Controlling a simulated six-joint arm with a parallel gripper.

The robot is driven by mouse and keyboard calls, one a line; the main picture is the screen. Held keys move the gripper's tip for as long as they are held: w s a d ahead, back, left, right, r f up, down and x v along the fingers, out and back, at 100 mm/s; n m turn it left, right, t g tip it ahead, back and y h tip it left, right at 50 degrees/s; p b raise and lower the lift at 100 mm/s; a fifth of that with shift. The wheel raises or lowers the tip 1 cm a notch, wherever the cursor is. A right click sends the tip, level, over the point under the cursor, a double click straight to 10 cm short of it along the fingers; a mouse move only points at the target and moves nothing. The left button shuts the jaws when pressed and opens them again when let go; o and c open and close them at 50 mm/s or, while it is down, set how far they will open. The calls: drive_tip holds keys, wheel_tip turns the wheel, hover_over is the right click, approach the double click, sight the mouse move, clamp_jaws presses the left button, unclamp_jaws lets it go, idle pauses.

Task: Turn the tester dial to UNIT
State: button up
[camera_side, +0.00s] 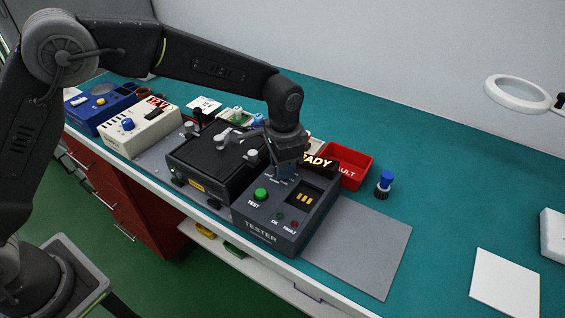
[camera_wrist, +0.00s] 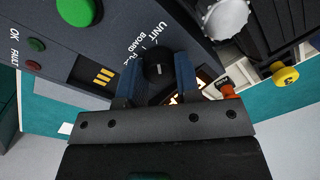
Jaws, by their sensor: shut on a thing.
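The dark grey tester (camera_side: 265,236) stands near the bench's front edge, with a green TEST button (camera_side: 261,195) and small OK and FAULT lamps. In the wrist view its black round dial (camera_wrist: 158,70) sits between the two blue fingers of my gripper (camera_wrist: 157,80), which are shut on it. The labels UNIT (camera_wrist: 158,32) and BOARD are printed beside the dial, with another label partly hidden. A pale mark shows on the dial; I cannot tell which label it points to. In the side view my gripper (camera_side: 284,174) covers the dial.
A black box with silver clamps (camera_side: 212,160) stands left of the tester. A red FAULT bin (camera_side: 349,168) and READY sign are behind it. A blue-capped bottle (camera_side: 384,184) stands to the right. A grey mat (camera_side: 365,252) lies bare right of the tester.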

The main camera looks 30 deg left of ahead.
idle(0.3)
drive_tip(key=o, duration=0.9)
drive_tip(key=shift+s+d+r, duration=0.1)
drive_tip(key=shift+d+r, duration=0.05)
drive_tip(key=shift+r, duration=3.3)
drive_tip(key=shift+s+d+r, duration=0.1)
drive_tip(key=shift+r, duration=3.35)
